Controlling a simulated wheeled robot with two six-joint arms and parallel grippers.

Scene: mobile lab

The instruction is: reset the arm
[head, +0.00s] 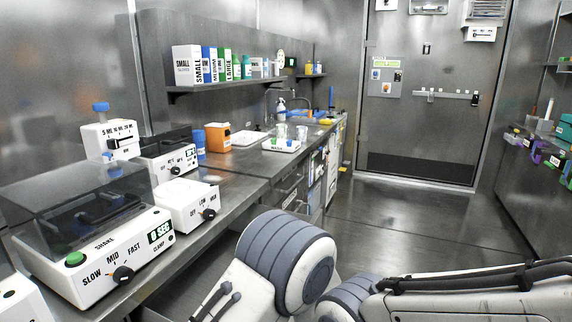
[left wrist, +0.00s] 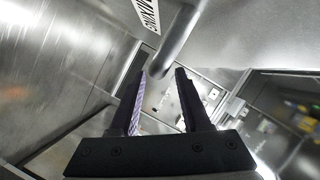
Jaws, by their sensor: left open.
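My left gripper (left wrist: 158,100) shows in the left wrist view with its two dark fingers apart. No object is held between the fingers. A rounded grey metal bar (left wrist: 178,40) passes just beyond the fingertips, and I cannot tell whether it touches them. In the head view, white and grey links of my own arms fill the bottom middle and right. Neither gripper shows in the head view, and my right gripper is not in any frame.
A steel bench (head: 240,172) runs along the left wall with a lidded shaker (head: 98,235), a small white device (head: 187,205) and an orange container (head: 218,136). A shelf (head: 225,88) holds boxes and bottles. The floor (head: 400,220) is clear toward the door (head: 425,60). More shelving stands at right.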

